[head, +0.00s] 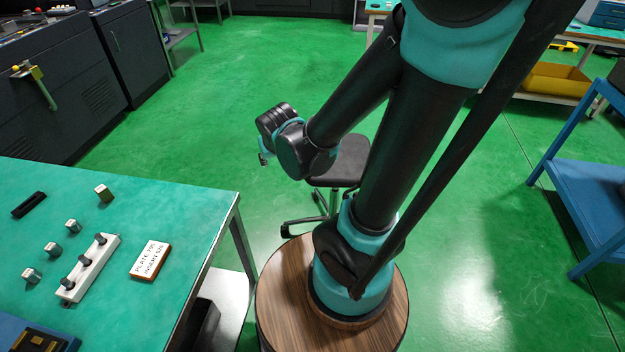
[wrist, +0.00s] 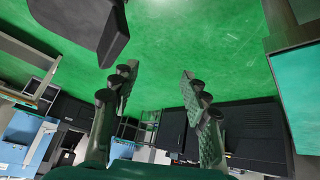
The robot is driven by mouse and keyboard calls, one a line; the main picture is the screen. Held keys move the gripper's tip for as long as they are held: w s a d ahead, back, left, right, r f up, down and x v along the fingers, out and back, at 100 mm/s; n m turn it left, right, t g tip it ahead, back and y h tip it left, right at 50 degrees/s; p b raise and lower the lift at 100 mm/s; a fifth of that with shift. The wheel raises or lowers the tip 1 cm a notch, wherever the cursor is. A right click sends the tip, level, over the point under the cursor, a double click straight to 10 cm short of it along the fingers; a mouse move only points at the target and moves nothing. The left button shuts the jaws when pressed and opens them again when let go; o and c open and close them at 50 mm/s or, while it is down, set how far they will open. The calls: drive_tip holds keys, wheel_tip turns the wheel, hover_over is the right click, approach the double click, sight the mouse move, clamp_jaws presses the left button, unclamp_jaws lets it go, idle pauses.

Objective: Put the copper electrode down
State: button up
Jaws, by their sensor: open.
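My gripper (wrist: 157,88) is open in the wrist view, with nothing between its fingers. In the head view its end (head: 264,157) shows small and partly hidden by the wrist, over the floor to the right of the green-topped table (head: 190,205). A small block with a brownish side (head: 104,193) stands near the table's far edge. Several small metal blocks, one of them a grey block (head: 73,226), stand nearer. I cannot tell for sure which piece is the copper electrode. None touches my gripper.
A white rack (head: 92,266) with black-topped pieces and a labelled plate (head: 151,261) lie on the table. A black bar (head: 29,205) lies at its left. A black stool (head: 345,160) stands on the floor beyond my base. A blue shelf (head: 590,190) is at right.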

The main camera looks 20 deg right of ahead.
drive_tip(key=s+d+f+m+g, duration=0.1)
drive_tip(key=s+d+f+g, duration=0.1)
drive_tip(key=s+d, duration=0.6)
drive_tip(key=shift+s+d+f+m+g, duration=0.15)
drive_tip(key=shift+s+m+g, duration=0.15)
drive_tip(key=shift+s, duration=0.7)
